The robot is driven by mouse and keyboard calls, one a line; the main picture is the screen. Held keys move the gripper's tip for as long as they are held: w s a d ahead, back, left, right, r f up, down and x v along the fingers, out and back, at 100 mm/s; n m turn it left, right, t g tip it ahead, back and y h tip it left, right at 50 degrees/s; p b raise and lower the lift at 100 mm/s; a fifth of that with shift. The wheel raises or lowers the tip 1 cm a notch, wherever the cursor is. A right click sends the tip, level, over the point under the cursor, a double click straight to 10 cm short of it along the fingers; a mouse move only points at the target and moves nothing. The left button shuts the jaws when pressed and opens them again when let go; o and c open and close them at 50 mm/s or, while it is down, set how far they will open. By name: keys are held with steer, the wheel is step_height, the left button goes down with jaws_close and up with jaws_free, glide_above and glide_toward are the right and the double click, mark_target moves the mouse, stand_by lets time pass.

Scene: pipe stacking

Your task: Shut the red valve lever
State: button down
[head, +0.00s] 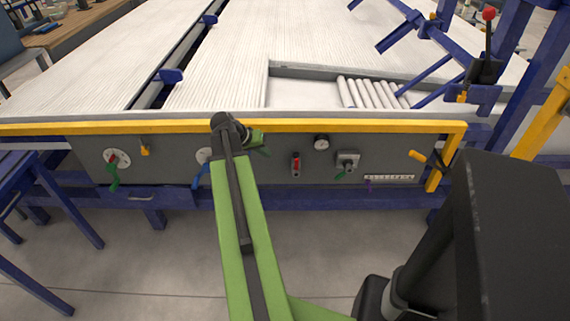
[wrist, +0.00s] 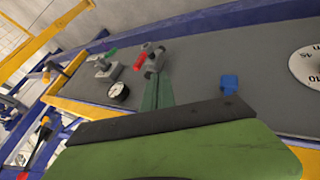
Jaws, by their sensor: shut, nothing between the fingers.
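The red valve lever (head: 296,161) is on the grey panel in the head view, between my gripper and a round gauge, and looks roughly upright. In the wrist view the red lever (wrist: 140,61) sits against a grey valve body, just beyond my fingertips. My gripper (head: 264,150) is in front of the panel, left of the lever in the head view. In the wrist view my dark green gripper fingers (wrist: 158,94) are shut together and empty, pointing toward the valve. I cannot tell whether the fingertips touch the valve.
The gauge (head: 321,142) and a grey valve with a green lever (head: 340,175) are to the right. A yellow rail (head: 370,126) runs above the panel. A blue lever (head: 197,180) and a dial (head: 117,159) are to the left. Floor in front is clear.

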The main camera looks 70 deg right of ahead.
steer(key=b, duration=0.8)
glide_toward(296, 168)
steer(key=w+d+f, duration=0.2)
steer(key=w+f, duration=0.2)
steer(key=f, duration=0.1)
steer(key=s, duration=0.1)
steer(key=s+d, duration=0.1)
steer(key=s+d+r, duration=0.1)
steer(key=s, duration=0.1)
